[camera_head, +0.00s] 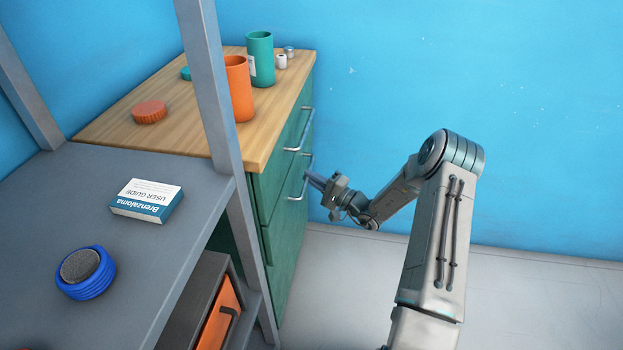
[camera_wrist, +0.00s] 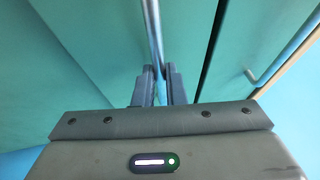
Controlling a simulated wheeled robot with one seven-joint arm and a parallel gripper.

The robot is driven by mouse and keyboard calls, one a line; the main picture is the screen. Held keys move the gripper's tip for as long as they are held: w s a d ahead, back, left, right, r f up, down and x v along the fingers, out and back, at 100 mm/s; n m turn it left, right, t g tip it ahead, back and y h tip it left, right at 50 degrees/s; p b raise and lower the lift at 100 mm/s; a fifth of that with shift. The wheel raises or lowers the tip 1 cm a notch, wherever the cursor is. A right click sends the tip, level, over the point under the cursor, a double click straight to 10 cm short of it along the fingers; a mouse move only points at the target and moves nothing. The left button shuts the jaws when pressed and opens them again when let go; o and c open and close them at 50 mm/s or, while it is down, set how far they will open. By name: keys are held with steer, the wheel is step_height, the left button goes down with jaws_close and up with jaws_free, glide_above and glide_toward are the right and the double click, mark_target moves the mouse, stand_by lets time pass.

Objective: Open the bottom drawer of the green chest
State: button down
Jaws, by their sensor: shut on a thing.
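The green chest (camera_head: 286,255) stands against the blue wall under a wooden top. My gripper (camera_head: 316,181) is at the lower handle, in front of the chest. In the wrist view my gripper (camera_wrist: 160,75) is shut on this handle (camera_wrist: 153,30), which runs between the two fingers. The upper handle (camera_wrist: 268,73) is to the right there. A dark seam separates the two drawer fronts. The chest's lower front is partly hidden by a shelf post.
An orange cup (camera_head: 239,88) and a green cup (camera_head: 260,60) stand on the chest. The floor (camera_head: 540,300) at right is clear.

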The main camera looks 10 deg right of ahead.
steer(key=s+d+b, duration=0.1)
steer(key=s+d, duration=0.3)
steer(key=d, duration=0.6)
steer(key=s+d+b, duration=0.1)
steer(key=s+d, duration=0.3)
steer(key=d, duration=0.7)
steer(key=shift+s, duration=0.4)
steer(key=shift+d, duration=0.1)
steer(key=c, duration=1.5)
jaws_free()
steer(key=p+v, duration=0.1)
steer(key=v, duration=1.2)
steer(key=shift+s+d+f, duration=0.15)
steer(key=shift+s+d, duration=0.15)
